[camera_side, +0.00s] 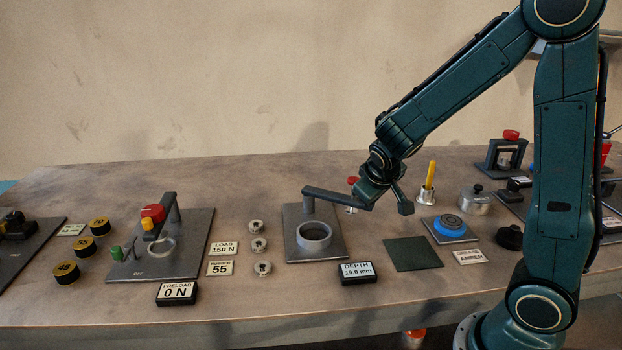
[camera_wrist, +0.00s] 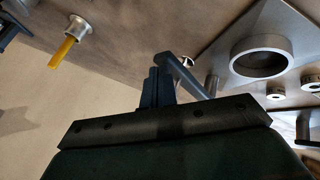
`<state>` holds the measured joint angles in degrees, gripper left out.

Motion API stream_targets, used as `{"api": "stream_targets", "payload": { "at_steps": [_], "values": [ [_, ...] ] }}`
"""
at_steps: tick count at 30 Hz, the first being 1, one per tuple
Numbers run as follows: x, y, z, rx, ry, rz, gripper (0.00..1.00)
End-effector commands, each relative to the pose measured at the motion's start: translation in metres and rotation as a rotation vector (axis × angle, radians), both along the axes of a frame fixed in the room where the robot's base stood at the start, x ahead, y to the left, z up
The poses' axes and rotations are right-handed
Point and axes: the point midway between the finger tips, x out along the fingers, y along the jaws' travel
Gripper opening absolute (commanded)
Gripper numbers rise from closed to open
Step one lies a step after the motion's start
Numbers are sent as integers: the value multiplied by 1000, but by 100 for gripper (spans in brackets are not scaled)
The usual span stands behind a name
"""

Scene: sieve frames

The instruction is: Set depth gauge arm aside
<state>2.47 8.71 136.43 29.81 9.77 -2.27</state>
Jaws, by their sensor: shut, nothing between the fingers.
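The depth gauge arm (camera_side: 333,196) is a dark bar on a short post at the back of a grey plate (camera_side: 330,254). It reaches right from the post, and its free end is beside my gripper (camera_side: 366,198). A metal ring (camera_side: 314,236) stands on the plate in front of the post. In the wrist view, my gripper's fingers (camera_wrist: 156,86) are together and empty. The gauge arm (camera_wrist: 188,78) shows just right of them there; I cannot tell whether they touch. The ring (camera_wrist: 262,56) is further right.
A depth readout (camera_side: 357,273) reading 19.0 mm sits in front of the plate. A dark green mat (camera_side: 413,253) lies right of it. A holder with a yellow handle (camera_side: 430,176) and a blue disc (camera_side: 452,231) stand further right. Several small fittings (camera_side: 258,245) lie left.

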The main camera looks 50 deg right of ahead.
Motion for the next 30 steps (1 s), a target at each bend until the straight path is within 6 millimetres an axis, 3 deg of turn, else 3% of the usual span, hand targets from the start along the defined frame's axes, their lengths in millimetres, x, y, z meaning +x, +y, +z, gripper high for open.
{"api": "stream_targets", "payload": {
  "at_steps": [6, 15, 30],
  "values": [
    [5, -37, 0, 0, -1, -6, 0],
    [19, -73, 0, 0, -1, -2, 0],
    [28, -87, 0, 1, 0, 1, 0]
  ]
}}
